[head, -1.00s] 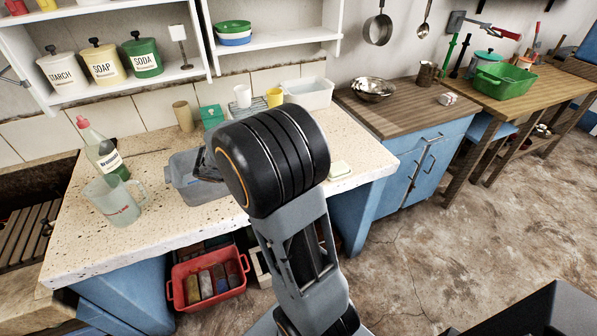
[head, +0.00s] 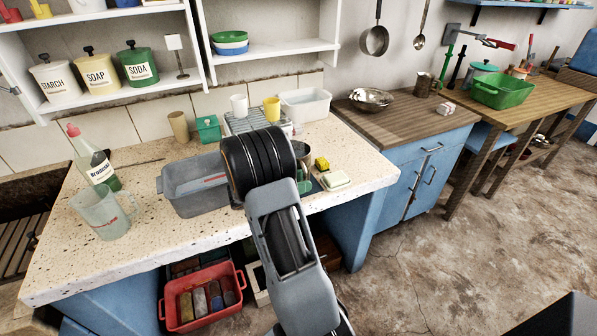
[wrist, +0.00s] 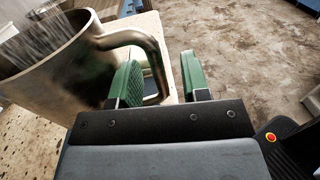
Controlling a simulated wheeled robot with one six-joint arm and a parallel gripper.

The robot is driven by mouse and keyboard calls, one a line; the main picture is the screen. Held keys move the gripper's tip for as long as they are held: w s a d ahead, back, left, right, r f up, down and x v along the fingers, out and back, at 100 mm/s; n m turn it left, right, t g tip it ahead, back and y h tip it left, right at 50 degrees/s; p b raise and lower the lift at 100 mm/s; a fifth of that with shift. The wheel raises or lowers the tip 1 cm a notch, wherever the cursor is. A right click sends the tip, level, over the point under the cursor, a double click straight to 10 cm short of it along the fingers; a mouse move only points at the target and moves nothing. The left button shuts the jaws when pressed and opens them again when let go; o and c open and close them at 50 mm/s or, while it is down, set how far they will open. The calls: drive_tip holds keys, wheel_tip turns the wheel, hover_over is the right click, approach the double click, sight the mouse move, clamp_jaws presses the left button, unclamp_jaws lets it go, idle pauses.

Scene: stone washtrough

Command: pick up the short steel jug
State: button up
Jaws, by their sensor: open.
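The steel jug (wrist: 60,75) fills the left of the wrist view, its rim and loop handle (wrist: 152,55) in sight. In the head view a part of the jug (head: 302,152) shows on the speckled counter behind my arm; the rest is hidden. My gripper (wrist: 160,62) is open, with green fingers on either side of the handle as seen in the wrist view. The left finger overlaps the handle's loop in the picture; I cannot tell whether it touches. In the head view a green finger of my gripper (head: 303,185) shows beside my wrist.
A grey basin (head: 195,190) stands left of my arm, with a clear measuring jug (head: 103,212) and a bottle (head: 92,160) farther left. A yellow item (head: 322,163) and a soap dish (head: 336,180) lie close right of the jug. A wire rack (head: 250,122) is behind.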

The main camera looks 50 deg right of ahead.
drive_tip(key=shift+s+d, duration=0.3)
drive_tip(key=shift+d, duration=0.25)
drive_tip(key=shift+f, duration=0.1)
clamp_jaws()
idle(1.0)
